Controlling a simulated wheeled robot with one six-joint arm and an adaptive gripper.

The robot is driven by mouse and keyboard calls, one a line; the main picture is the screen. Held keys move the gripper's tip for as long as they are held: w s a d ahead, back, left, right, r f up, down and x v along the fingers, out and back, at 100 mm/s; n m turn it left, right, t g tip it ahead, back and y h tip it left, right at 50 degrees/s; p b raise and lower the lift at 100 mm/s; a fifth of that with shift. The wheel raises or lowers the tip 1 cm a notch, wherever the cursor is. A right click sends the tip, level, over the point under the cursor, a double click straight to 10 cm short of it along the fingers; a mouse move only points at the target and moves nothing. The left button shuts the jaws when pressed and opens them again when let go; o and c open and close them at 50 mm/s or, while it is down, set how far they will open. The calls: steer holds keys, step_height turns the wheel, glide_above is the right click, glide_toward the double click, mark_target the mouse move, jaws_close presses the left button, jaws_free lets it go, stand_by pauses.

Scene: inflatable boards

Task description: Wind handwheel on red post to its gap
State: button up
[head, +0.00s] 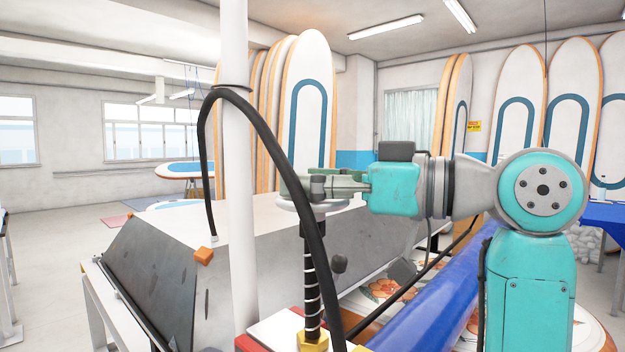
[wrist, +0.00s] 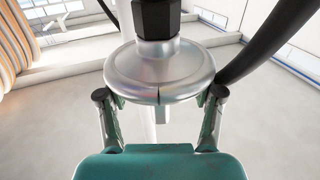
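A silver round handwheel (wrist: 160,72) with a dark hub fills the top middle of the wrist view. A thin dark notch shows in its near rim, and a small pale block (wrist: 162,112) sits just below. My gripper (wrist: 160,96) has one finger on each side of the rim, apparently touching it. In the head view my gripper (head: 291,186) is at the top of an upright dark post with pale spiral bands (head: 313,285). A gold nut (head: 313,341) is at its foot, beside a red-and-white block (head: 268,333). A black hose partly hides the post and wheel.
A white pole (head: 236,170) and a thick black hose (head: 262,128) stand close left of my gripper. A blue roll (head: 430,310) lies right. Boards (head: 307,100) lean behind.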

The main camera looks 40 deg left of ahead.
steer(key=shift+d, duration=0.1)
steer(key=v, duration=1.1)
steer(key=shift+d, duration=0.4)
